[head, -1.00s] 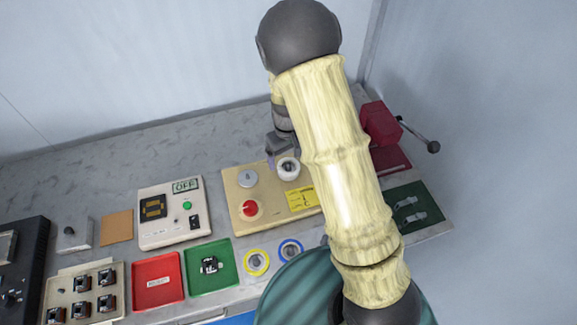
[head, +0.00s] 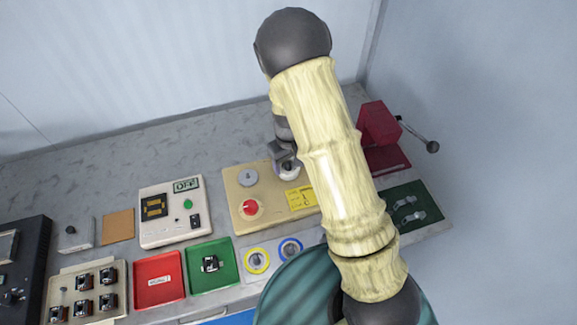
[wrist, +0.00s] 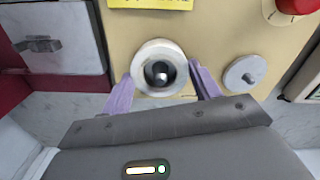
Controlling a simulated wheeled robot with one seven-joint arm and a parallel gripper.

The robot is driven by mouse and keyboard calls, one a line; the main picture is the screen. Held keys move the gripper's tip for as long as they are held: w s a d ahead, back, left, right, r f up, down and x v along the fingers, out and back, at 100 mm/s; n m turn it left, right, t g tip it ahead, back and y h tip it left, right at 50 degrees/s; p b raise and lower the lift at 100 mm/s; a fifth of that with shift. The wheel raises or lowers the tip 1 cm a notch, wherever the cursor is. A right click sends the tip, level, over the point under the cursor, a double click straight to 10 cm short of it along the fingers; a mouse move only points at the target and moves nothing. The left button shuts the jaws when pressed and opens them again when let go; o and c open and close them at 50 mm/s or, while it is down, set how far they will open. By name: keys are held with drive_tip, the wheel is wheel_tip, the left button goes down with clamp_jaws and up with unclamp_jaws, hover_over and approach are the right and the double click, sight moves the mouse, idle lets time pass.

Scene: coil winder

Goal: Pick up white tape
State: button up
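The white tape (wrist: 142,82) is a thick white roll around a dark core, on the beige panel (wrist: 225,30) in the wrist view. In the head view the white tape (head: 289,174) is partly hidden by my gripper (head: 285,162). In the wrist view the two purple fingers of my gripper (wrist: 161,74) are spread, one on each side of the roll. The fingertips are close to its sides; I cannot tell whether they touch it.
The beige panel carries a red knob (head: 250,208), a grey round knob (head: 247,177) and a yellow label (head: 300,199). A red device with a lever (head: 379,124) stands to the right. Yellow and blue tape rings (head: 257,261) lie in front.

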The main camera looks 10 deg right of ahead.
drive_tip(key=shift+c, duration=1.2)
wheel_tip(320, 180, up, 10)
drive_tip(key=b, duration=0.1)
